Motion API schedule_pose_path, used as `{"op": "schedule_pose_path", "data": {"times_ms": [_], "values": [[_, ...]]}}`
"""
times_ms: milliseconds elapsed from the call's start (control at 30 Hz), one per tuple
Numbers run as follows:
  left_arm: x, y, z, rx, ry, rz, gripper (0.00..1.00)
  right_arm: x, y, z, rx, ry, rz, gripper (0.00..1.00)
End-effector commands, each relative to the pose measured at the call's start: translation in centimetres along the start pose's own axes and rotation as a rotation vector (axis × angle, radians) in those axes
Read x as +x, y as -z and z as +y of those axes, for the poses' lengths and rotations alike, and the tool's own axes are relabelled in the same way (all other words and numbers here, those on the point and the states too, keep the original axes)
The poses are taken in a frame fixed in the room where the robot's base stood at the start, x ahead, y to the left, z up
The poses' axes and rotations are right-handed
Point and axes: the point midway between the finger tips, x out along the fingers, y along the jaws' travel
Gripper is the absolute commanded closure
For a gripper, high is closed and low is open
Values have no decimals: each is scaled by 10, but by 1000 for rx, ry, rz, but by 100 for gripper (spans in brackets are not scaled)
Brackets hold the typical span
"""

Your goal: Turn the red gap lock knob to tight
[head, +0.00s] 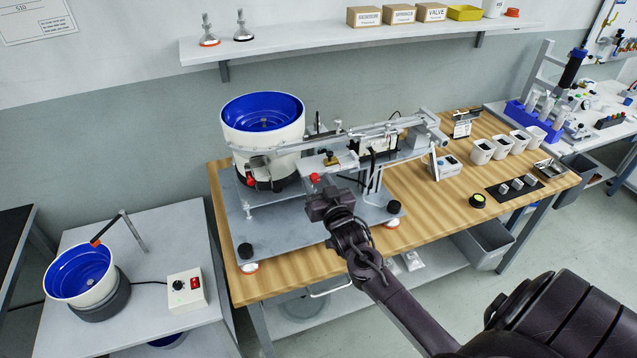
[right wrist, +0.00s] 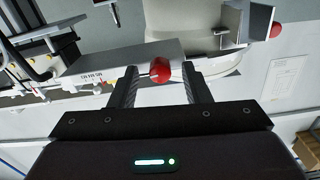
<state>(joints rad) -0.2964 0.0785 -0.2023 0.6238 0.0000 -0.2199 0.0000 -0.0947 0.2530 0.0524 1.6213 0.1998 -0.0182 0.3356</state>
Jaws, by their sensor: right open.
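A red knob (head: 315,177) sits on the front of the grey mechanism beside the blue-lined feeder bowl. My right gripper (head: 323,197) is just in front of it. In the right wrist view the red knob (right wrist: 160,70) appears between the two open fingers of the gripper (right wrist: 162,80), with space on both sides. I cannot tell whether the fingertips reach fully around it. A second red knob (head: 250,181) is at the feeder bowl's base, and it also shows at the right of the wrist view (right wrist: 276,30). My left gripper is not in view.
The blue-lined feeder bowl (head: 262,122) and a long grey rail (head: 365,130) stand close behind my right gripper. A black knob (head: 393,207) is on the base plate to the right. A yellow-topped black puck (head: 478,201) lies on the wooden table (head: 425,235).

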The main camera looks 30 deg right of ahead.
Motion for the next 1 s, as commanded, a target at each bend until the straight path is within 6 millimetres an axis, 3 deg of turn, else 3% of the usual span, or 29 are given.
{"op": "schedule_pose_path", "data": {"times_ms": [167, 500, 767, 967, 1000], "values": [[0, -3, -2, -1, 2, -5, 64, 0, 0, 0, 0, 0, 0, 59], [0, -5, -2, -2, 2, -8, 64, 0, -1, 0, 1, 0, -1, 100], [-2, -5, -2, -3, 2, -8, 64, 0, -1, 0, 135, -1, -2, 100], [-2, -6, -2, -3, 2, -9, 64, 0, -1, 0, 135, 1, -2, 100], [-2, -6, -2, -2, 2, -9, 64, 0, -1, 0, 135, 1, -2, 76]]}}
